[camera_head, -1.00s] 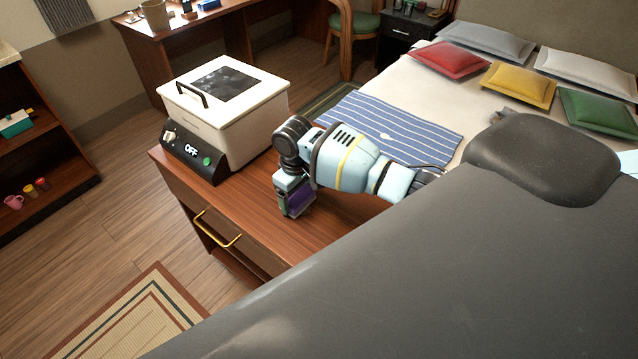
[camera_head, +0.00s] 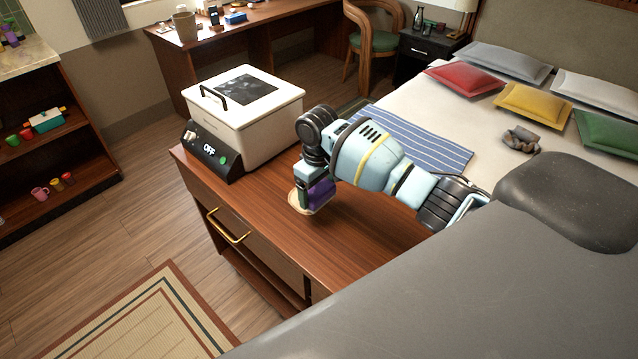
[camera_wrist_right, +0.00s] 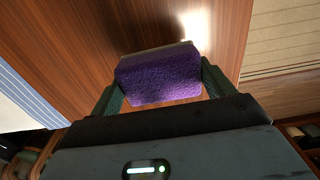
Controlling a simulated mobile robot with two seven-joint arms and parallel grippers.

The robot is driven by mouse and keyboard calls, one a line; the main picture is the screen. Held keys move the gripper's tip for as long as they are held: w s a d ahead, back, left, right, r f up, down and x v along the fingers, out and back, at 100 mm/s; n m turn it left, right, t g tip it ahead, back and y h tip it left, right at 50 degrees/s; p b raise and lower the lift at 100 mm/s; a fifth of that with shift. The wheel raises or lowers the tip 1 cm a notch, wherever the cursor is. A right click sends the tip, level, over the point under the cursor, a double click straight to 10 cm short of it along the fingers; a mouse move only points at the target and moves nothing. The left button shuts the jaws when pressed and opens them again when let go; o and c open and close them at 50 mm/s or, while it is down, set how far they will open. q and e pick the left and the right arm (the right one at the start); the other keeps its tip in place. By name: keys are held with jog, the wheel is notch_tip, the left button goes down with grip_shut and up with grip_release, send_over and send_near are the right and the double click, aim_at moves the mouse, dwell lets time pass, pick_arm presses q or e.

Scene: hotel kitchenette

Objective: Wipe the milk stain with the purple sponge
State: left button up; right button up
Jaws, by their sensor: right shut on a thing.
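The purple sponge (camera_head: 322,193) is held in my right gripper (camera_head: 311,197), low at the wooden cabinet top in front of the white box. In the right wrist view the sponge (camera_wrist_right: 160,78) sits between both fingers of the right gripper (camera_wrist_right: 160,88), which is shut on it. A pale cream patch, apparently the milk stain (camera_head: 294,203), shows around the lower end of the gripper and sponge; its middle is hidden by them. I cannot tell whether the sponge touches the surface. My left gripper is not in view.
The white box appliance (camera_head: 247,118) marked OFF stands on the cabinet top (camera_head: 262,200), close behind and left of the sponge. Clear wood lies to the right and front. A gold drawer handle (camera_head: 228,228) juts from the front. The bed (camera_head: 440,110) is beyond.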

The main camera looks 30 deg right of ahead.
jog(key=shift+r, duration=1.35)
